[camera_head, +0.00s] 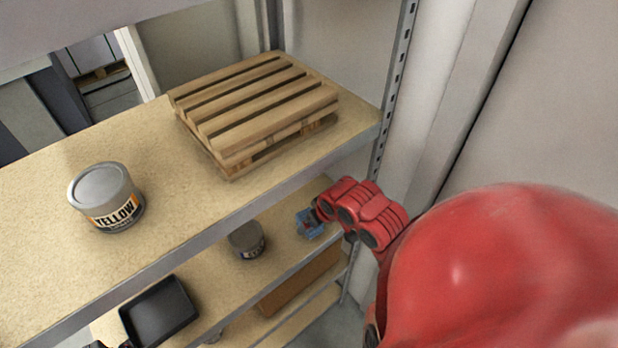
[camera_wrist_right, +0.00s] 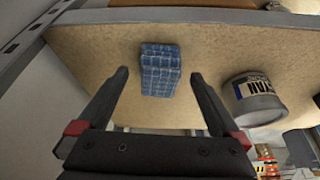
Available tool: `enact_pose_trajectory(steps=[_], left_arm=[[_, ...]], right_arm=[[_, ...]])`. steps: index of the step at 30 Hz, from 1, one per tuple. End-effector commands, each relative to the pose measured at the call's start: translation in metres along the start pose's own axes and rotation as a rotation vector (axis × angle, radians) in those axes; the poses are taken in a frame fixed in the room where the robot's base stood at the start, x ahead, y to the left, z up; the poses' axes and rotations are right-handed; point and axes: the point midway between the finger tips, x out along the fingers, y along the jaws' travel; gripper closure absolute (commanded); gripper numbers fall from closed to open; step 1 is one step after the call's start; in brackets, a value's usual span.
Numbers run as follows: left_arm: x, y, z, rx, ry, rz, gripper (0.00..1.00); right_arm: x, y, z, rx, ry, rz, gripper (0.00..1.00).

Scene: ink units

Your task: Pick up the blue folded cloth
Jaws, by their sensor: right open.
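The blue folded cloth (camera_head: 309,224) lies on the middle shelf in the head view, partly hidden by my red right arm. In the right wrist view the cloth (camera_wrist_right: 160,70) shows a checked pattern and lies on the shelf board. My right gripper (camera_wrist_right: 160,75) is open, with one finger on each side of the cloth's near end in that view. I cannot tell whether the fingers touch the shelf. Nothing is held between them.
A grey can (camera_head: 246,240) stands left of the cloth on the same shelf; its label shows in the wrist view (camera_wrist_right: 257,98). A black tray (camera_head: 158,312) lies farther left. The upper shelf above holds a wooden pallet (camera_head: 255,105) and a yellow-labelled can (camera_head: 106,197). A metal post (camera_head: 392,95) stands close by.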

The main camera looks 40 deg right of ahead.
Motion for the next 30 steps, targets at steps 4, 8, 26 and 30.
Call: enact_pose_trajectory(steps=[4,8,26,30], left_arm=[[0.015,-0.001,-0.003,0.0,0.0,0.0,1.0],[0.016,-0.001,-0.003,0.0,0.0,0.0,1.0],[0.016,-0.001,-0.003,0.0,0.0,0.0,1.0],[0.016,-0.001,-0.003,0.0,0.0,0.0,1.0]], right_arm=[[0.018,-0.001,0.002,-0.003,-0.01,0.001,0.0],[0.033,-0.002,0.0,-0.003,-0.004,-0.002,0.0],[0.041,0.0,0.0,0.0,0.002,0.001,0.45],[0.041,0.0,0.0,0.0,0.002,0.001,0.7]])
